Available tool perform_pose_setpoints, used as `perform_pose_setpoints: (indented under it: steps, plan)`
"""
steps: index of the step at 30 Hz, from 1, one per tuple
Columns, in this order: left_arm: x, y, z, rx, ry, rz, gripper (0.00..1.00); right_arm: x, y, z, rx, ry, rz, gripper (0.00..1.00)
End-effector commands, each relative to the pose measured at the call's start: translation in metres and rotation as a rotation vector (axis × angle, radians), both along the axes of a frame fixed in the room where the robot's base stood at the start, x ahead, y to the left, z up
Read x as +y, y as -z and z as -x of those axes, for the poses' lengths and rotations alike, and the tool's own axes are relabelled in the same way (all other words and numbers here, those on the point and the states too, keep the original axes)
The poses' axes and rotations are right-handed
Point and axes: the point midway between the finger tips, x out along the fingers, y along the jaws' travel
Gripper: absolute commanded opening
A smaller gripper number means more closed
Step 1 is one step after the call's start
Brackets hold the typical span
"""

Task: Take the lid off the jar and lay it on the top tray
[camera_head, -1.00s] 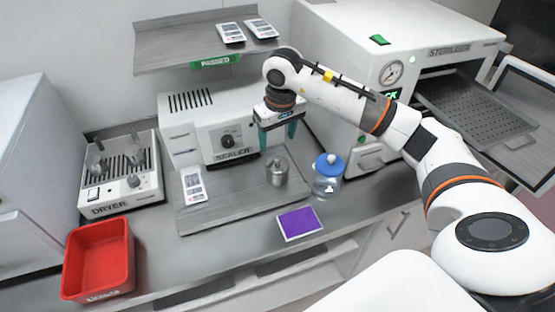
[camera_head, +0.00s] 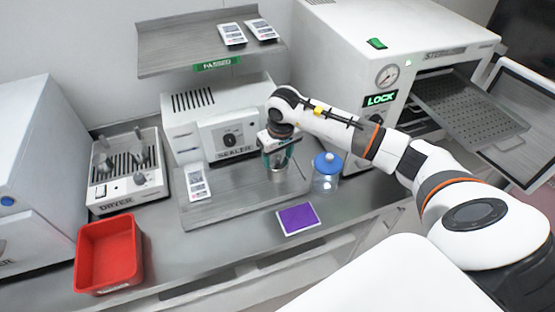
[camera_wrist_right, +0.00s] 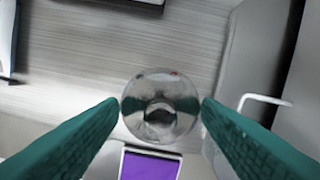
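A small metal canister (camera_head: 279,173) stands on the grey tray (camera_head: 225,208) before the sealer. In the right wrist view its round, shiny top with a knob (camera_wrist_right: 161,108) shows between the fingers. My right gripper (camera_head: 278,155) is over the canister, its green fingers spread on either side of it. In the wrist view the fingertips (camera_wrist_right: 161,104) lie close to the rim; I cannot tell whether they touch. A clear jar (camera_head: 326,182) with a blue knobbed lid (camera_head: 328,163) stands just right of it, lid on. My left gripper is not in view.
A raised grey shelf (camera_head: 180,52) holds two white packets (camera_head: 231,34) above the sealer (camera_head: 215,130). The steriliser (camera_head: 345,50) stands right, a perforated tray (camera_head: 470,105) extending from it. A purple card (camera_head: 298,219), white packet (camera_head: 197,181), dryer (camera_head: 125,170) and red bin (camera_head: 108,255) surround the work area.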

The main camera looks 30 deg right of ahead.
Motion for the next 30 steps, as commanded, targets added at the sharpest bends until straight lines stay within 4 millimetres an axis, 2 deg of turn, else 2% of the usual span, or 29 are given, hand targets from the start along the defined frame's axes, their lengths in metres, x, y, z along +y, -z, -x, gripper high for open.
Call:
perform_pose_setpoints:
  steps: [1, 2, 10, 22, 26, 30]
  plan:
    - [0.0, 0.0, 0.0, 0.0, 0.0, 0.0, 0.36, 0.0, 0.0, 0.0, 0.0, 0.0, 0.0, 0.5]
    - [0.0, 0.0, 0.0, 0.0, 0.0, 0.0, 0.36, 0.0, 0.0, 0.0, 0.0, 0.0, 0.0, 0.45]
    - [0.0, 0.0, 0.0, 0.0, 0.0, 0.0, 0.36, 0.0, 0.001, 0.001, 0.003, 0.0, 0.001, 0.01]
    - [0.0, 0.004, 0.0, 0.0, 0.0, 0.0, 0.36, 0.0, 0.0, 0.002, 0.009, -0.001, 0.001, 0.0]
    - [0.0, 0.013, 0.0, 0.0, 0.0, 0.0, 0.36, 0.0, -0.019, 0.001, 0.002, -0.002, 0.003, 0.0]
    - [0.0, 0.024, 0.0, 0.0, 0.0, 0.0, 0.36, 0.0, -0.05, 0.0, -0.003, -0.002, 0.002, 0.0]
